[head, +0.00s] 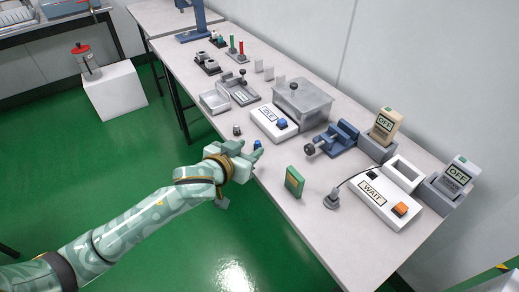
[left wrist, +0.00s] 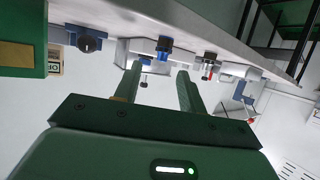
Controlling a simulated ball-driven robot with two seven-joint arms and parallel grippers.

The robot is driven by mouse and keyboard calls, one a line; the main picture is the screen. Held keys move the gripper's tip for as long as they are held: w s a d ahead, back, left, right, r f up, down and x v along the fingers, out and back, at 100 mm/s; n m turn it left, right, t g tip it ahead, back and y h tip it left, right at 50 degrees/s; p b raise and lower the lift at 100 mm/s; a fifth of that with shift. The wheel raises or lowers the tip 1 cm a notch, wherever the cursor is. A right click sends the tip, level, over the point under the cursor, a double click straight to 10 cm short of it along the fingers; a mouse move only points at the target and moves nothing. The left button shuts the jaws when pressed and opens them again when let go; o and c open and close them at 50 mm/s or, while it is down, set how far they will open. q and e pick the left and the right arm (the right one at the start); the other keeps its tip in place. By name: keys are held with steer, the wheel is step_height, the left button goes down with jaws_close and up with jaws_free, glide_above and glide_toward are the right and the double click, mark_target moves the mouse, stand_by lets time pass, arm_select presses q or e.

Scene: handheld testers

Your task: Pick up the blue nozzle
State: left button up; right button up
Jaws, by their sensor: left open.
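The blue nozzle (head: 257,144) is a small blue piece at the table's near edge, partly hidden by my gripper in the head view. In the left wrist view, where the scene appears upside down, a blue piece (left wrist: 164,45) that looks like it shows beyond the fingertips, roughly between them. My left gripper (head: 242,153) is open and empty at the table's near edge, close to the nozzle. Its two fingers (left wrist: 156,78) stand apart in the left wrist view. I see no contact with the nozzle. My right gripper is not in view.
A dark grey nozzle (head: 237,130) stands left of the blue one. A green block (head: 293,182) stands upright to the right. Behind are a white OFF box (head: 266,122) with a blue button, a grey metal box (head: 302,100) and a blue vise (head: 338,136).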

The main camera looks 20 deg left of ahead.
mark_target(257, 143)
arm_select(q)
steer(key=shift+w+d+f, duration=0.1)
steer(key=shift+w+f, duration=0.25)
steer(key=shift+w, duration=0.3)
steer(key=shift+w+f+b, duration=0.45)
steer(key=shift+w+b, duration=0.05)
steer(key=shift+b, duration=0.4)
steer(key=b+x, duration=0.2)
steer(key=x, duration=0.1)
steer(key=shift+w+f, duration=0.1)
steer(key=shift+w, duration=0.2)
steer(key=shift+r, duration=0.3)
steer(key=shift+d, duration=0.1)
jaws_close()
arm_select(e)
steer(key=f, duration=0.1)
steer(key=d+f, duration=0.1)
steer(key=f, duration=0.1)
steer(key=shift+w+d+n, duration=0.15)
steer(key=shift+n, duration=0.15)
